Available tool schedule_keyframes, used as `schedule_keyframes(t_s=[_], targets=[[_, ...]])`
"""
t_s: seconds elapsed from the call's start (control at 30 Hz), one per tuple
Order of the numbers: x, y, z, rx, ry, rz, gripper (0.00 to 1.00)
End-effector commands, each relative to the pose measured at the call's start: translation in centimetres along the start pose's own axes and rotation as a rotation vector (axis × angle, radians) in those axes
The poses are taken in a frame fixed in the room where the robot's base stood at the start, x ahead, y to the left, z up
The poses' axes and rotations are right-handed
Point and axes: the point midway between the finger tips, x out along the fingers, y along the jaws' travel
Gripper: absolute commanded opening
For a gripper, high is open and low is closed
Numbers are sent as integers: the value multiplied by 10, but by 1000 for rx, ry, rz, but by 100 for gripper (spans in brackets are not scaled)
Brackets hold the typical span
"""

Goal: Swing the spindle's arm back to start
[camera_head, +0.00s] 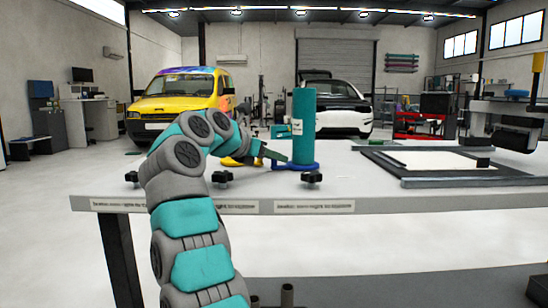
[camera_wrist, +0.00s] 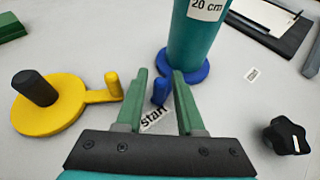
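A teal roll (camera_head: 303,125) stands upright on a round blue base (camera_head: 298,167); in the wrist view the teal roll (camera_wrist: 200,35) bears a "20 cm" label. A short blue peg (camera_wrist: 160,91) stands beside the blue base (camera_wrist: 188,66); the link between them is mostly hidden by a finger. A printed "start" label (camera_wrist: 153,119) lies on the table just in front of the peg. My gripper (camera_wrist: 160,80) is open, with its two green fingers on either side of the blue peg and visible gaps. My gripper (camera_head: 275,154) is left of the roll in the head view.
A yellow disc (camera_wrist: 62,108) with a black post and a yellow-pegged arm (camera_wrist: 113,86) lies close left of my gripper. A black knob (camera_wrist: 287,137) is at right. A framed flat panel (camera_head: 440,161) lies farther right on the table (camera_head: 400,189).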

Motion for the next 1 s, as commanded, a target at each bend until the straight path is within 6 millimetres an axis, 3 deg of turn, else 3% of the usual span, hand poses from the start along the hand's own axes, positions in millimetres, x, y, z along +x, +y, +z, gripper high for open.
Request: schedule_keyframes(t_s=[0.07, 0.3, 1.0], targets=[[0, 0, 0, 0, 0, 0, 27], [0, 0, 0, 0, 0, 0, 0], [0, 0, 0, 0, 0, 0, 0]])
